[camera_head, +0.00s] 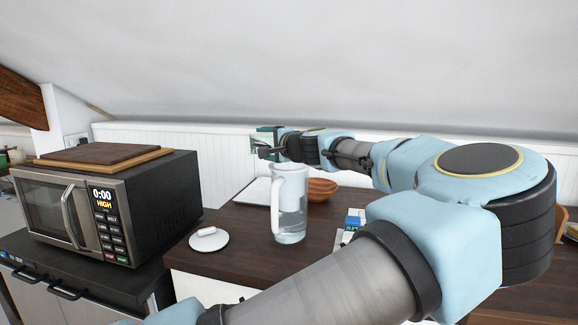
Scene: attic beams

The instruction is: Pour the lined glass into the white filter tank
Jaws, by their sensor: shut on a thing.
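The white filter tank (289,222) is a tall clear jug with a white upper part and a handle on its left. It stands upright on the dark wooden counter, and water shows in its lower part. My gripper (267,146) is above and beyond the tank's top, slightly left of it in the picture. It is shut on a small greenish glass (258,145), which I take to be the lined glass. Its lines, contents and exact tilt are too small to tell, and the fingers partly hide it.
A white lid-like disc (208,239) lies left of the tank. A brown bowl (322,189) is behind it to the right. A blue and white package (354,221) lies to the right, near my arm. A microwave (105,205) with wooden boards (98,155) on top stands at the left.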

